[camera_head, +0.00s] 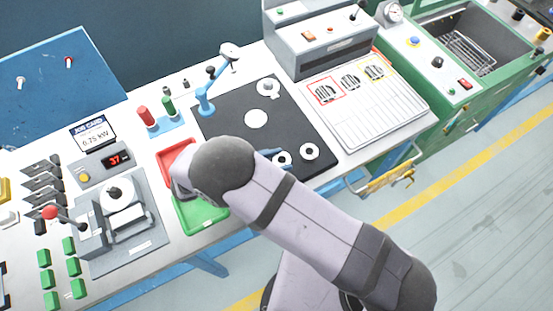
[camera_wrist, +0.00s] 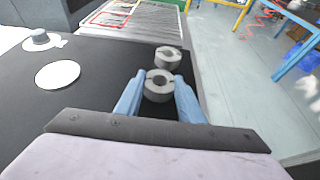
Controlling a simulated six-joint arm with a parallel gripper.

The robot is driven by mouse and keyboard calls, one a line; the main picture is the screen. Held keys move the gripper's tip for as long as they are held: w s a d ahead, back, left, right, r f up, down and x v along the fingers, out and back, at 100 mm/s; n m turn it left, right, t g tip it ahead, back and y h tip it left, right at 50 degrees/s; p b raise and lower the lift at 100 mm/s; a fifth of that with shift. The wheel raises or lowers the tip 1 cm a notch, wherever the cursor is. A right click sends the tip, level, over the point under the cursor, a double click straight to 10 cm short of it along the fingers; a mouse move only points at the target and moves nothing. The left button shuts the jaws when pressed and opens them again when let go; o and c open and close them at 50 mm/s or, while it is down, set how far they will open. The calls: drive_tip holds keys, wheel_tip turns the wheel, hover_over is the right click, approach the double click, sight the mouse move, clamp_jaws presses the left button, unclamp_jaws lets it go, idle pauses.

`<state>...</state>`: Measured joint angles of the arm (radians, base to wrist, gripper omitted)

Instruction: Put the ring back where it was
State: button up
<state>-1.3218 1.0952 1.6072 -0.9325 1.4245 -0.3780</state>
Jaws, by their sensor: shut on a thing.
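A grey ring (camera_wrist: 158,93) with a dark centre hole and a slit sits between the two blue fingers of my gripper (camera_wrist: 159,88) in the wrist view. The fingers are shut on its sides, low over the black mat (camera_wrist: 100,75); I cannot tell whether it touches the mat. A second, similar grey ring (camera_wrist: 168,54) lies just beyond it, near the mat's right edge. In the head view the held ring (camera_head: 285,159) shows partly beside my arm, and the second ring (camera_head: 309,151) is to its right. My fingers are mostly hidden there.
The mat also bears a flat white disc (camera_head: 256,118) and a white plate with a grey knob (camera_head: 268,86). A blue lever stand (camera_head: 206,98) is at its back left. Red (camera_head: 172,153) and green (camera_head: 192,218) trays lie left. A slatted panel (camera_head: 370,108) is right.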

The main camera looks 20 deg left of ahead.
drive_tip(key=shift+f, duration=0.2)
drive_tip(key=o, duration=1.3)
drive_tip(key=shift+r, duration=0.1)
drive_tip(key=shift+r, duration=0.15)
drive_tip(key=shift+s+a, duration=0.2)
drive_tip(key=shift+a, duration=0.05)
drive_tip(key=b+v, duration=0.4)
drive_tip(key=v, duration=0.6)
drive_tip(key=shift+s+a+r, duration=0.35)
drive_tip(key=shift+s+a, duration=0.05)
drive_tip(key=shift+s, duration=0.05)
